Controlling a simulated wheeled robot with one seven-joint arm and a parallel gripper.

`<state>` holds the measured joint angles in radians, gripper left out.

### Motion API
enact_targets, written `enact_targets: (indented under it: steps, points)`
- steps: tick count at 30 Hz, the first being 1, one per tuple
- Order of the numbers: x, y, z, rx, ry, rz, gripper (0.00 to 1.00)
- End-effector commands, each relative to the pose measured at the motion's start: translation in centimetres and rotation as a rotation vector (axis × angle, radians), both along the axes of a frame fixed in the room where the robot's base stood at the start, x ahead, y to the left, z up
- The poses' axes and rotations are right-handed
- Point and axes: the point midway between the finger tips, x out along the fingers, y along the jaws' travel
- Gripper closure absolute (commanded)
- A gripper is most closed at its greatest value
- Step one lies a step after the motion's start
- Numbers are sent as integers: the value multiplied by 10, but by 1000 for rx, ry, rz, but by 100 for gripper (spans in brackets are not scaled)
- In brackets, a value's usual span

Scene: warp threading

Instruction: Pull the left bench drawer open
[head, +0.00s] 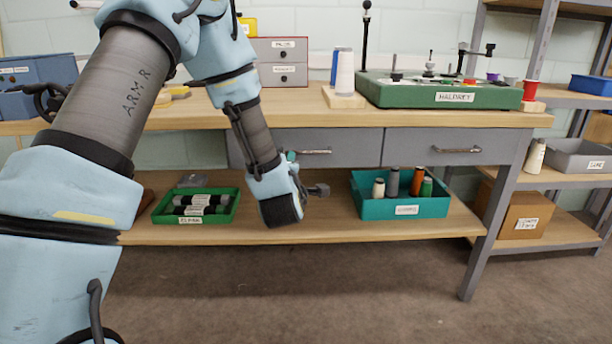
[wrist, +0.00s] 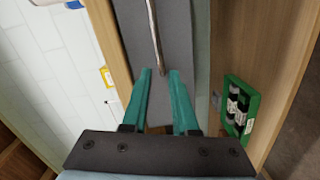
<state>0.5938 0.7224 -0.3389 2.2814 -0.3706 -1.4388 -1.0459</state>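The left bench drawer (head: 345,148) is a grey front under the wooden bench top. It looks shut, flush with the right drawer. Its metal bar handle (head: 317,152) shows just right of my gripper (head: 291,156), which is mostly hidden behind my wrist. In the wrist view the drawer front (wrist: 180,35) fills the upper middle, and the handle (wrist: 154,30) runs down to between the fingertips. My gripper (wrist: 160,73) has its two teal fingers apart, one on each side of the handle's near end. I cannot tell whether they touch it.
The right drawer (head: 420,147) is shut. On the lower shelf stand a green tray (head: 230,214) with dark spools and a teal bin (head: 365,207) with several spools. A green board (head: 385,92) stands on the bench top (head: 300,107). The floor in front is clear.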

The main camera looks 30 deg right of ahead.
Motion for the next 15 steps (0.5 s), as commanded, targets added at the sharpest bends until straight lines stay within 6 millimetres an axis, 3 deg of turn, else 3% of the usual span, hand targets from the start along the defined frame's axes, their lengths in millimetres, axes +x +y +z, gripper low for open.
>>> enact_targets:
  steps: [1,8,11,15]
  points:
    - [-10,-12,-21,-75,-18,5,73]
    - [-38,-30,-29,-314,-88,32,73]
    - [-40,-32,-27,-341,-99,36,73]
    - [-26,-37,-22,-346,-102,37,73]
